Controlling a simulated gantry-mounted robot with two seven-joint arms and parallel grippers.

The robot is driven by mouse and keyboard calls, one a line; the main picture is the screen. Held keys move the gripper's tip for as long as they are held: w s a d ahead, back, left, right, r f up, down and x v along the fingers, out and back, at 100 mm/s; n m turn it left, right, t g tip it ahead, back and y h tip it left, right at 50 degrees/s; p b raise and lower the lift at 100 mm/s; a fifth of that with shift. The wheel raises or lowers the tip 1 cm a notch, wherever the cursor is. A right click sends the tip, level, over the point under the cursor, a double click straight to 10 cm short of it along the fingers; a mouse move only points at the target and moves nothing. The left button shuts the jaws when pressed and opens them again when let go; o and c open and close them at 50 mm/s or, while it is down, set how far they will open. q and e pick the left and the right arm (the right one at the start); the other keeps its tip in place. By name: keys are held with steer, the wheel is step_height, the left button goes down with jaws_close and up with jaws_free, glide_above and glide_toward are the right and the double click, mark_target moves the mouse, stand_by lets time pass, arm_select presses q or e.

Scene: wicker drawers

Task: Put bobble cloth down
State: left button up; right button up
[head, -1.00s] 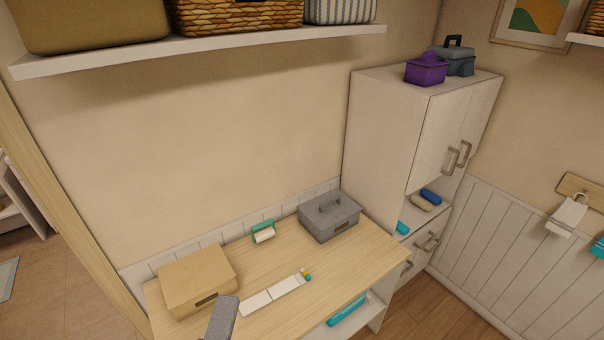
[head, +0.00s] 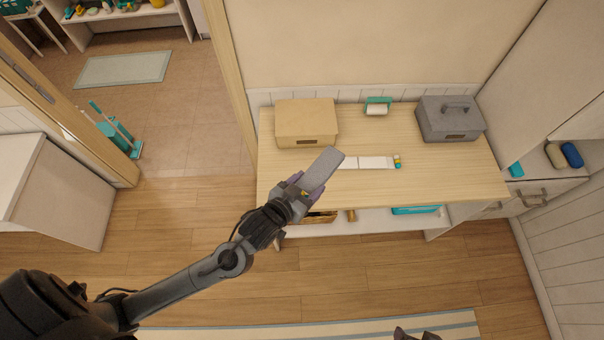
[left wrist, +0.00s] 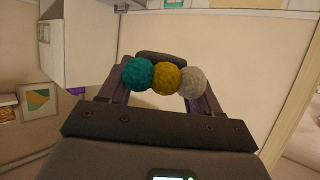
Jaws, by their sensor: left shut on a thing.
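My left gripper (head: 305,190) is shut on a grey, slab-like folded cloth (head: 325,167), held at the front left of the wooden table (head: 450,182). In the left wrist view, teal, yellow and pale grey bobbles (left wrist: 166,77) sit between the fingers of the left gripper (left wrist: 160,82). Whether the cloth touches the table is unclear. A white strip (head: 365,162) with a yellow and teal end lies on the table, partly behind the cloth. A dark tip at the bottom edge seems to be my right gripper (head: 416,335); its fingers are mostly cut off.
A beige box (head: 306,120) stands at the back left of the table, and a grey handled box (head: 450,117) at the back right. A small teal and white item (head: 377,106) lies between them. Bare tabletop shows at the front right. A cabinet (head: 540,120) stands at the right.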

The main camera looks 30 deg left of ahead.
arm_select(q)
steer(key=d+f+m+g+h+b, duration=0.2)
steer(key=f+m+h+b, duration=0.3)
steer(key=f, duration=0.5)
steer(key=d+f+m+g+h+b, duration=0.2)
steer(key=f+m+g+h+b, duration=0.15)
steer(key=f+b, duration=0.5)
steer(key=w+a+f+m+h+b, duration=0.2)
steer(key=w+a+f+b, duration=0.3)
steer(key=a+f+b, duration=0.4)
steer(key=w+a+r+b, duration=0.3)
steer(key=w+a+b, duration=0.2)
steer(key=w+b, duration=0.2)
steer(key=shift+w+b, duration=0.15)
steer(key=shift+b, duration=1.2)
steer(key=shift+g+y, duration=0.25)
steer(key=shift+g, duration=0.1)
